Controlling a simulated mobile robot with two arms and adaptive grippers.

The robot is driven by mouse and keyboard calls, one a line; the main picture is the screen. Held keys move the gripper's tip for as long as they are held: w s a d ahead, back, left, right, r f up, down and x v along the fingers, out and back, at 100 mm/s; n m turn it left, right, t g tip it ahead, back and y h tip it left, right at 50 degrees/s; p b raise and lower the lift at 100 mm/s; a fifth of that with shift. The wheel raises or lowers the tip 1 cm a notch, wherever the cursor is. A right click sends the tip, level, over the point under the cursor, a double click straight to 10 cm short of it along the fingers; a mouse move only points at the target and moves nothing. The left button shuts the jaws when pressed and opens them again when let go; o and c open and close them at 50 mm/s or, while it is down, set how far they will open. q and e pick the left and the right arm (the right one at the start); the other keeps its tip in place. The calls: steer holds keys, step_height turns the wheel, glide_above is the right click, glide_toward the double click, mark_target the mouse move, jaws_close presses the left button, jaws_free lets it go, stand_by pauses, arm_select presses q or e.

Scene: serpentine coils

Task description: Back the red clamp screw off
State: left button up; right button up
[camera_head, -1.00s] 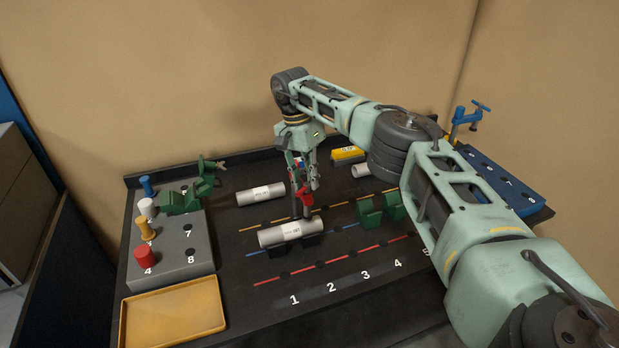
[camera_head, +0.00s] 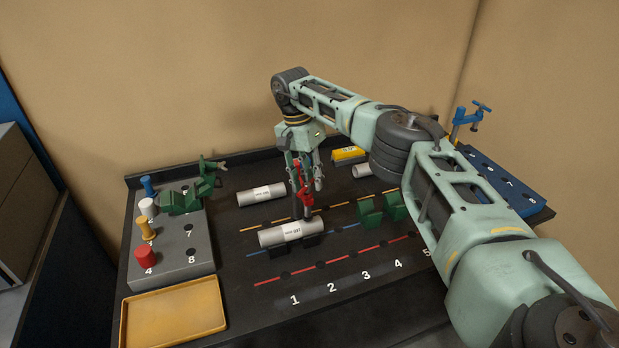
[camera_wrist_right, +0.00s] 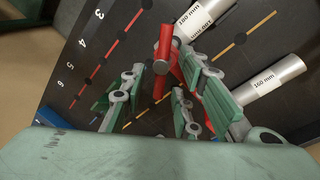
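The red clamp (camera_head: 305,197) stands upright at the far side of a grey labelled cylinder (camera_head: 275,238) lying on black supports. In the right wrist view its red bar (camera_wrist_right: 163,60) shows beside the 180 mm cylinder (camera_wrist_right: 205,18). My right gripper (camera_head: 306,172) points down over the top of the clamp. In the wrist view its green-padded fingers (camera_wrist_right: 165,93) stand apart on both sides of the red bar, with gaps showing. The clamp's lower end is partly hidden. My left gripper is not in view.
A second cylinder (camera_head: 261,195) lies behind. A grey block (camera_head: 176,262) holds coloured pegs and a green clamp (camera_head: 190,197) at left, with a yellow tray (camera_head: 172,312) in front. Green blocks (camera_head: 381,209) stand right. A blue clamp (camera_head: 466,118) stands on the blue rack (camera_head: 500,183).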

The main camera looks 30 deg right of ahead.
steer(key=shift+r, duration=0.15)
step_height(320, 180, up, 7)
steer(key=w, duration=0.1)
steer(key=shift+w+a, duration=0.2)
steer(key=shift+a, duration=0.1)
stand_by(0.4)
